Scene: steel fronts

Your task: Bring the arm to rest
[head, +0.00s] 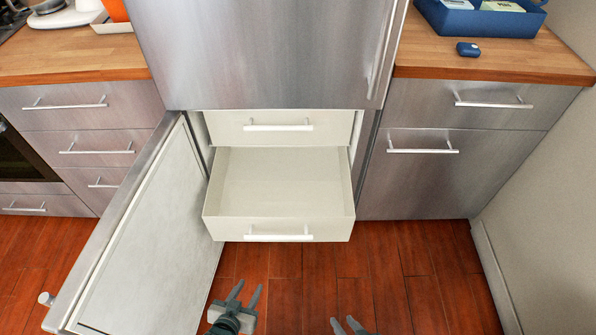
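My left gripper (248,286) is low in the head view, above the wooden floor and in front of the cabinet. Its two fingers are apart with nothing between them. My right gripper (342,320) shows only its fingertips at the bottom edge, to the right of the left one. Its fingers are also apart and appear empty; the rest of it is out of view. Both grippers are clear of the pulled-out lower drawer (283,180), which is empty, and of its handle (279,237).
The lower steel door (150,240) stands open at the left, close to my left gripper. A shut upper drawer (260,128) sits above the open one. Steel drawers and wooden counters flank the fridge; a blue tray (480,24) stands at the right. Floor (420,290) is clear at the right.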

